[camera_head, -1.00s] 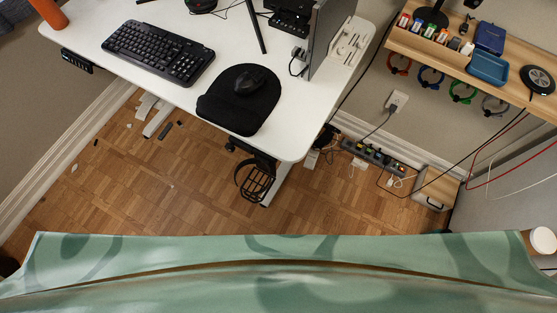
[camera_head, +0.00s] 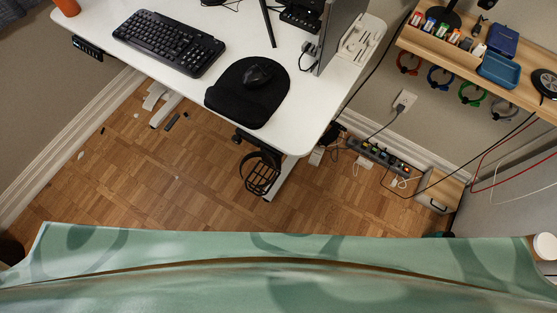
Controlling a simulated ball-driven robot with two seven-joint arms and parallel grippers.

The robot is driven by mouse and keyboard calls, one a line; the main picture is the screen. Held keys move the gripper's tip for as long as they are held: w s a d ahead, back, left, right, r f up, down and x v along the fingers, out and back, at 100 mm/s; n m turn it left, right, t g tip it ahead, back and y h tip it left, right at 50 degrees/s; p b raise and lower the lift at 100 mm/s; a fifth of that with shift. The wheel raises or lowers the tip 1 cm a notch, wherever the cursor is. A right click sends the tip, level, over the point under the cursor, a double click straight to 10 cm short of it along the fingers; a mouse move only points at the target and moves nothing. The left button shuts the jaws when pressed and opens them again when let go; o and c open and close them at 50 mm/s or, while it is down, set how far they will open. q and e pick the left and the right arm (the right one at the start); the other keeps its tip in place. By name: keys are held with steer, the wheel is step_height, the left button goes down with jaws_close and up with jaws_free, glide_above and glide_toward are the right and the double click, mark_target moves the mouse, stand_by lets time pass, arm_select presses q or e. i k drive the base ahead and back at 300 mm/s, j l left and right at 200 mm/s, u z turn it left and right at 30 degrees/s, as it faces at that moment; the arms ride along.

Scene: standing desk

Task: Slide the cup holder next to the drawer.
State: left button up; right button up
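The cup holder (camera_head: 263,171) is a black openwork basket fixed under the near right corner of the white desk (camera_head: 190,100). It hangs below the desk edge, beside a white desk leg. A black bracket (camera_head: 243,136) shows just left of and above it at the desk edge. I cannot make out a drawer under the desk for certain; a small wooden box with a handle (camera_head: 440,189) stands on the floor at the right by the wall. Neither of my grippers is in view.
A keyboard (camera_head: 168,43), a mouse on a black pad (camera_head: 248,92) and a monitor stand on the desk. A power strip (camera_head: 378,157) with cables lies by the wall. A wooden shelf (camera_head: 480,75) is at the upper right. The floor before the desk is mostly clear.

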mark_target(251, 138)
steer(key=k+u, duration=0.2)
steer(key=k, duration=0.65)
